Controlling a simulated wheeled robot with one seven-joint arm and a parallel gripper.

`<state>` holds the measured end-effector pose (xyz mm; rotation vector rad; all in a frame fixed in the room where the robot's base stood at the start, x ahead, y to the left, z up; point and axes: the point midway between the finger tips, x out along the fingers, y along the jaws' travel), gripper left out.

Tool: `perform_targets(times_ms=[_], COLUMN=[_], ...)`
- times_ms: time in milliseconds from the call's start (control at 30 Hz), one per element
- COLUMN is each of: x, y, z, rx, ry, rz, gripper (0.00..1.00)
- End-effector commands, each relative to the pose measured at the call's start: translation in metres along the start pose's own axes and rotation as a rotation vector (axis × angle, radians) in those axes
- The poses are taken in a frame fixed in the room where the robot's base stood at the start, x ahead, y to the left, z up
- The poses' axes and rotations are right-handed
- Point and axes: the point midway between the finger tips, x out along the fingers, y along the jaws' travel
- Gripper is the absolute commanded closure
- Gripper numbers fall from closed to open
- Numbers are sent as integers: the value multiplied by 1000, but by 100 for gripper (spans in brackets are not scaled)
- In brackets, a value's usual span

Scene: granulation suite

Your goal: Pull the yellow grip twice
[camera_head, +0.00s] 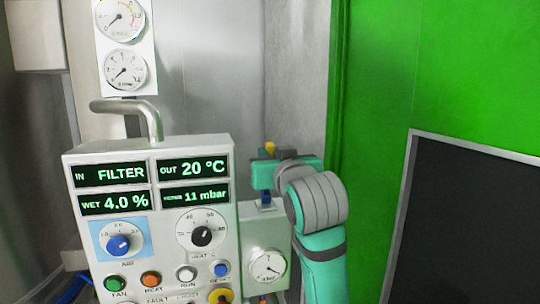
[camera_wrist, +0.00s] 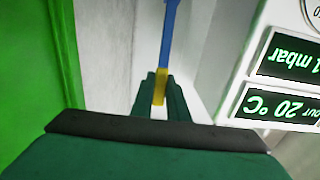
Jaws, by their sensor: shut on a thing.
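The yellow grip (camera_wrist: 160,86) shows in the wrist view at the end of a blue bar (camera_wrist: 168,35). My gripper (camera_wrist: 160,100) is shut on the yellow grip, with a dark green finger on each side of it. In the head view, a small piece of the yellow grip (camera_head: 270,147) shows above my teal wrist. My gripper's fingers are mostly hidden there behind my own arm. A blue part (camera_head: 265,198) shows just below my wrist, above the gauge box.
A control panel (camera_head: 150,215) with displays, knobs and buttons stands left of my arm. A white gauge box (camera_head: 264,262) is close below my wrist. A green wall (camera_head: 385,90) with a dark framed panel (camera_head: 475,220) is on the right. Two gauges (camera_head: 125,45) hang at upper left.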

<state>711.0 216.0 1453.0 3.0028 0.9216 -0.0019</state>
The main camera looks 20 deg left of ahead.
Motion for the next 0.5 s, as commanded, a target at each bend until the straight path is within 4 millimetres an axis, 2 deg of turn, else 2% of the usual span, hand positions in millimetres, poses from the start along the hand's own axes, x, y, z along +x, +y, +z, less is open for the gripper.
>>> perform_targets(times_ms=[267, 500], x=[-1, -14], y=[0, 0], z=[0, 5], rx=[0, 0], ry=[2, 3], rz=[1, 0], gripper=[98, 98])
